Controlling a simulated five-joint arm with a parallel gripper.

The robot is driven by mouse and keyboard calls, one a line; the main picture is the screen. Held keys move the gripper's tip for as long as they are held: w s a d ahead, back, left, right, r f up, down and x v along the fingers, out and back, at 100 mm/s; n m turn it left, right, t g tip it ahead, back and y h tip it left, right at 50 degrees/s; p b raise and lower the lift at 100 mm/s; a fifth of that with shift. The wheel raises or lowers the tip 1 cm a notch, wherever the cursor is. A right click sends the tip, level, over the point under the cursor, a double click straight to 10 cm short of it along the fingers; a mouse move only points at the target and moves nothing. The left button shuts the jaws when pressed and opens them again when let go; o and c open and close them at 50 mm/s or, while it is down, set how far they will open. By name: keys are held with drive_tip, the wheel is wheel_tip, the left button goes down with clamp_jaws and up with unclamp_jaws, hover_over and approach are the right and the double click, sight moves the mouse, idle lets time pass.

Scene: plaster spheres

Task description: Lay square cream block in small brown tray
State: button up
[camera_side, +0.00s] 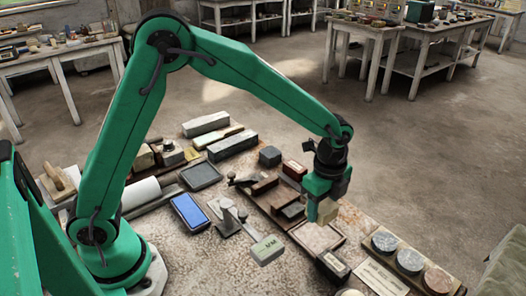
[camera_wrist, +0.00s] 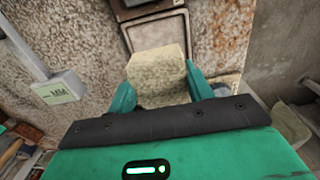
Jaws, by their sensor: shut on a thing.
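The square cream block (camera_side: 327,213) is between the fingertips of my gripper (camera_side: 320,207), which is shut on it. In the wrist view the block (camera_wrist: 157,72) shows its pale, speckled face between the two green fingers (camera_wrist: 163,90). The small brown tray (camera_side: 314,237) is a shallow tray with a brown rim on the worktop. In the side view the block is held above the tray's far part, apparently clear of it. In the wrist view part of the brown-rimmed tray (camera_wrist: 152,26) shows beyond the block, which hides the rest.
A caliper-like tool with an MM label (camera_side: 267,249) lies left of the tray. A dark box (camera_side: 333,266) stands in front of it, and a board with round discs (camera_side: 410,262) lies to the right. Dark boxes and blocks (camera_side: 293,170) crowd the back.

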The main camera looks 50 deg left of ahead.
sight(321, 214)
drive_tip(key=shift+f, duration=0.15)
drive_tip(key=shift+f, duration=2.65)
drive_tip(key=shift+f, duration=0.9)
idle(0.3)
drive_tip(key=o, duration=1.3)
drive_tip(key=shift+c, duration=0.2)
drive_tip(key=shift+r, duration=0.1)
drive_tip(key=shift+r, duration=1.95)
